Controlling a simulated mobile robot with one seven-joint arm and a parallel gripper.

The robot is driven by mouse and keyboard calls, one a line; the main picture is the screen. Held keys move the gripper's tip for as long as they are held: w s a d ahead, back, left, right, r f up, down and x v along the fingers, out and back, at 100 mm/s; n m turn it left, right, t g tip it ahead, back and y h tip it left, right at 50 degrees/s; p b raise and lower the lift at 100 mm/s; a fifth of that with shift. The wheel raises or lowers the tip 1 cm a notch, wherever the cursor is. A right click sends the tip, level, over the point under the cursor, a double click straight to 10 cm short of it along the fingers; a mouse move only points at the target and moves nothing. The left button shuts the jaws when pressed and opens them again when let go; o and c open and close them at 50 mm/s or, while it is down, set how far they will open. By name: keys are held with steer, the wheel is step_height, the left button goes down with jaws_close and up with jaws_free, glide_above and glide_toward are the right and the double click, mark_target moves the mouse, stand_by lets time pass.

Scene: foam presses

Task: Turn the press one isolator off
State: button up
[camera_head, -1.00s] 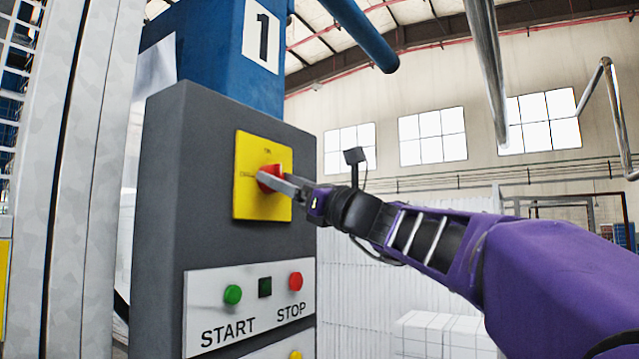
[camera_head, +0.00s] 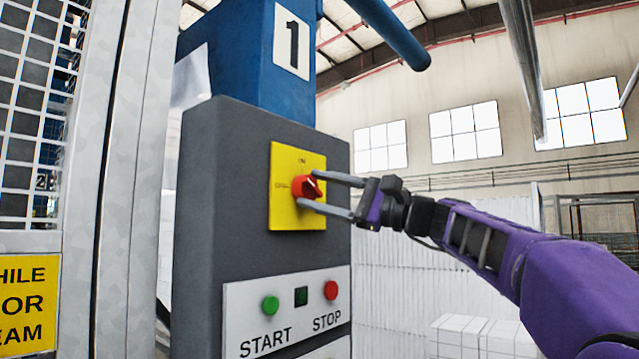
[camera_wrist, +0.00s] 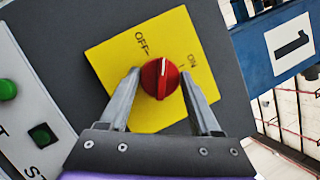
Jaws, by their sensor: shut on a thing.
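The isolator is a red rotary knob (camera_head: 305,187) on a yellow plate (camera_head: 284,215), set in the grey panel below the number 1. OFF is marked at the plate's left and ON at its top. In the wrist view the knob (camera_wrist: 159,78) has a white pointer line lying between the OFF and ON marks. My gripper (camera_head: 325,193) reaches in from the right and is shut on the knob, one finger on each side. The fingers (camera_wrist: 160,84) also flank the knob in the wrist view.
Below the plate are a green START button (camera_head: 270,305), a dark square (camera_head: 301,296) and a red STOP button (camera_head: 331,290). A mesh guard (camera_head: 30,110) with a yellow sign (camera_head: 28,300) stands at left. Metal pipes hang at upper right.

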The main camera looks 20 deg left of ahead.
steer(key=n, duration=0.1)
steer(key=n+g+p, duration=0.1)
steer(key=n, duration=0.1)
steer(key=n+h+p, duration=0.1)
steer(key=n, duration=0.1)
steer(key=shift+w+r, duration=0.1)
steer(key=shift+r, duration=0.15)
steer(key=shift+n+g+h+p, duration=0.4)
steer(key=shift+n+h+p, duration=0.1)
steer(key=shift+n+p, duration=0.35)
steer(key=shift+f+n, duration=0.1)
steer(key=shift+n, duration=0.15)
steer(key=o, duration=1.4)
steer(key=shift+c, duration=0.2)
steer(key=d+f, duration=0.1)
steer(key=d, duration=1.6)
steer(key=shift+d+f+b, duration=0.15)
steer(key=shift+d+b, duration=0.1)
steer(key=shift+b, duration=0.2)
